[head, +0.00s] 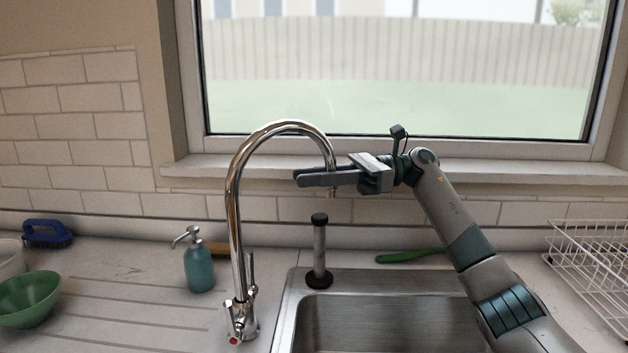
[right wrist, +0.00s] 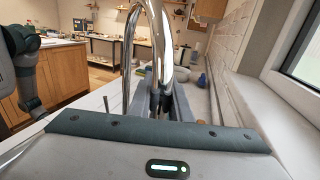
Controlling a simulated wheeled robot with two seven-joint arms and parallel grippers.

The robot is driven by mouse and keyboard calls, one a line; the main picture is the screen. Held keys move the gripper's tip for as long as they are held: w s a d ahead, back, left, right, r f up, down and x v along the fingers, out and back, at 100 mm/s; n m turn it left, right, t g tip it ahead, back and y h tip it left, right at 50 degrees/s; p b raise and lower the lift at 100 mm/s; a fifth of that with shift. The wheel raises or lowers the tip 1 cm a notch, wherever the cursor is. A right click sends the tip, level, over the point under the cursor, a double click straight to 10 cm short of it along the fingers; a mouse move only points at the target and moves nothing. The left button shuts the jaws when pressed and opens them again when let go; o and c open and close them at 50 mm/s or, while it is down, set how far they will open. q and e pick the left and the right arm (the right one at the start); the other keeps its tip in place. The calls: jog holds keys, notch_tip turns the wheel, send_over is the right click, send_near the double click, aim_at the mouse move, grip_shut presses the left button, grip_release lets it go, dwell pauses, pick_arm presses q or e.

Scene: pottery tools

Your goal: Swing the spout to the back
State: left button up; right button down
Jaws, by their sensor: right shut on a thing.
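The chrome spout (head: 233,200) rises from the tap base (head: 241,318) at the left of the sink. It arches over to the right, and its tip (head: 333,192) points down near the window sill, above the back edge of the sink. My right gripper (head: 312,178) comes in from the right and is shut on the spout's down-turned end. In the right wrist view the spout (right wrist: 160,50) stands upright in front of the gripper, between dark fingers (right wrist: 165,103). My left gripper is not in view.
The steel sink (head: 400,325) lies below, with a dark-based plunger-like tool (head: 319,255) at its back left corner. A teal soap dispenser (head: 198,265) and a green bowl (head: 28,300) stand left. A green tool (head: 410,256) lies behind the sink. A wire rack (head: 590,260) stands right.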

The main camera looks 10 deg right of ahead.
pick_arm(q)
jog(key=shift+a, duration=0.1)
pick_arm(e)
jog(key=c, duration=1.6)
grip_release()
jog(key=shift+a, duration=0.15)
jog(key=shift+c, duration=0.2)
jog(key=shift+d, duration=0.2)
